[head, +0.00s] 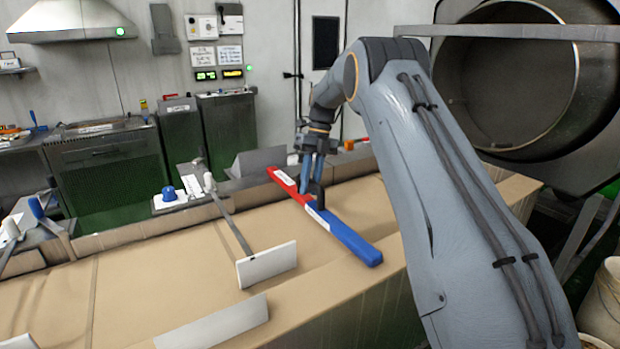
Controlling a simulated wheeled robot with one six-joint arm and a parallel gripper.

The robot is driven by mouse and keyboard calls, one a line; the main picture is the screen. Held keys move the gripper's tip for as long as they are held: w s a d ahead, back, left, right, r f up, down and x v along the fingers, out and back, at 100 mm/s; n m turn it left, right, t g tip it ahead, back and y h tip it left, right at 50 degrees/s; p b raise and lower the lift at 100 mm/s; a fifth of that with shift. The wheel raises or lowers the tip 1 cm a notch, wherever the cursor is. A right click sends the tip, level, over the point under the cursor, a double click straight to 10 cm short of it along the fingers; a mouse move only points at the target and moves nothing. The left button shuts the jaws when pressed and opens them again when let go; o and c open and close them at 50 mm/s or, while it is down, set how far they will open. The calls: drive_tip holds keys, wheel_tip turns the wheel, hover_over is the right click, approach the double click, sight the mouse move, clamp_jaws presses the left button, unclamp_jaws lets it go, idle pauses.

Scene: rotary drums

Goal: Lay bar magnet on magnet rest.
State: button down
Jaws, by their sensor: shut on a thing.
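The bar magnet (348,237) is a long bar, red at its far left end and blue at its near right end, with pale labels and a dark handle in the middle. My gripper (313,186) is at the middle of the bar and shut on the magnet, seemingly at its handle. The arm comes in from the right. The bar is over the tan bench; whether it touches the surface I cannot tell. I cannot surely make out the magnet rest; a grey wedge-shaped block (258,160) stands behind the red end.
The tan bench top (160,258) is largely clear at left. A white plate on a long rod (267,265) lies left of the magnet, another pale plate (215,326) in front. A blue knob (169,193) is on a panel behind. A large drum (510,75) stands at right.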

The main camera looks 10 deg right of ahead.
drive_tip(key=shift+r, duration=0.1)
drive_tip(key=c, duration=2)
unclamp_jaws()
drive_tip(key=shift+f, duration=0.2)
drive_tip(key=o, duration=0.4)
drive_tip(key=shift+o, duration=0.2)
drive_tip(key=b+v, duration=0.4)
drive_tip(key=v, duration=0.8)
drive_tip(key=shift+b, duration=0.35)
drive_tip(key=shift+r, duration=0.1)
